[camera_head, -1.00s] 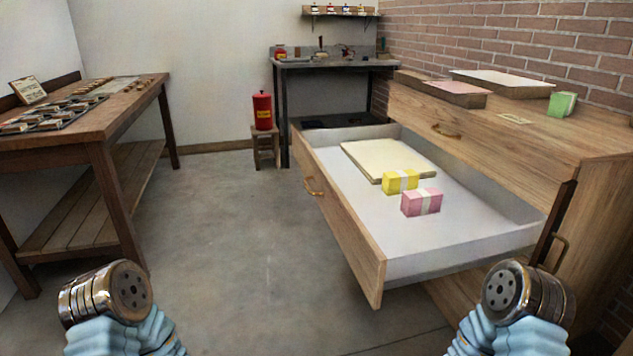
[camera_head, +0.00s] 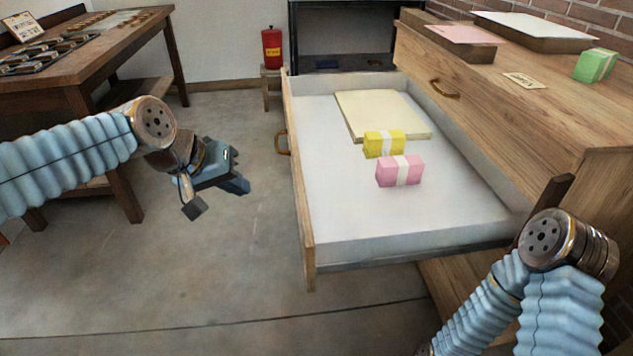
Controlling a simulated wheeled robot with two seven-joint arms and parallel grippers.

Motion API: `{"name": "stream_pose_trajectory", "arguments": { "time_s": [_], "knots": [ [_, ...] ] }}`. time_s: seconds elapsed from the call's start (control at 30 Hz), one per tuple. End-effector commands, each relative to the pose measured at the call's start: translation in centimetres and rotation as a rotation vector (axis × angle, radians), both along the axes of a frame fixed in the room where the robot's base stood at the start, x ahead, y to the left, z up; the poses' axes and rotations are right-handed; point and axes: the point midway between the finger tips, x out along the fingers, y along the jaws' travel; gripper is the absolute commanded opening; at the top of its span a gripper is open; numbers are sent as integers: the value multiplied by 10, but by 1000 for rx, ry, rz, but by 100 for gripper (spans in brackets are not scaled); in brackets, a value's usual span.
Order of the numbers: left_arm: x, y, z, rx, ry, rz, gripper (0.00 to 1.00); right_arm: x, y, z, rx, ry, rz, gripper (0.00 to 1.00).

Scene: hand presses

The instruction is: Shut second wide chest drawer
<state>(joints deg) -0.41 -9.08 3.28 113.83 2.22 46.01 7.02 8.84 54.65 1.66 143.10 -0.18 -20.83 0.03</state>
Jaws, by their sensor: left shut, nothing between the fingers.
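The wide wooden chest (camera_head: 500,90) stands along the right wall. Its second drawer (camera_head: 345,215) is pulled far out, below a shut top drawer with a brass handle (camera_head: 444,89). The open drawer's front faces left and has a brass handle (camera_head: 282,142). Inside lie a cream paper stack (camera_head: 385,112), a yellow banded bundle (camera_head: 384,144) and a pink banded bundle (camera_head: 400,171). My left gripper (camera_head: 218,184) is shut and empty, out to the left of the drawer front and apart from it. My right arm shows at lower right; its gripper is out of view.
A wooden workbench (camera_head: 100,60) with trays stands at left. A red can (camera_head: 272,48) sits on a small stool at the back. The chest top holds paper stacks and a green bundle (camera_head: 594,66). The floor left of the drawer is clear.

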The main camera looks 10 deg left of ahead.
Motion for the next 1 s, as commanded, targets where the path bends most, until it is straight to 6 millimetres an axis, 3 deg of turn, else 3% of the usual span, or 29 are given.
{"name": "stream_pose_trajectory", "arguments": {
  "time_s": [0.07, 0.17, 0.63, 0.8, 1.0],
  "knots": [
    [-3, 1, 8, -2, -7, 1, 0, 0, 0, 0, 1, 0, 1, 0],
    [0, -2, 2, -1, -4, 0, 0, 0, 1, 0, 1, 0, 1, 0],
    [45, -34, -74, -2, 0, -1, 0, 0, 0, 0, 0, 1, 1, 0],
    [52, -60, -70, -1, -5, -3, 0, 0, 1, 8, 1, 0, 1, 0],
    [55, -71, -71, -1, -6, 0, 0, 0, 1, 9, 1, 1, 3, 0]
  ]
}}
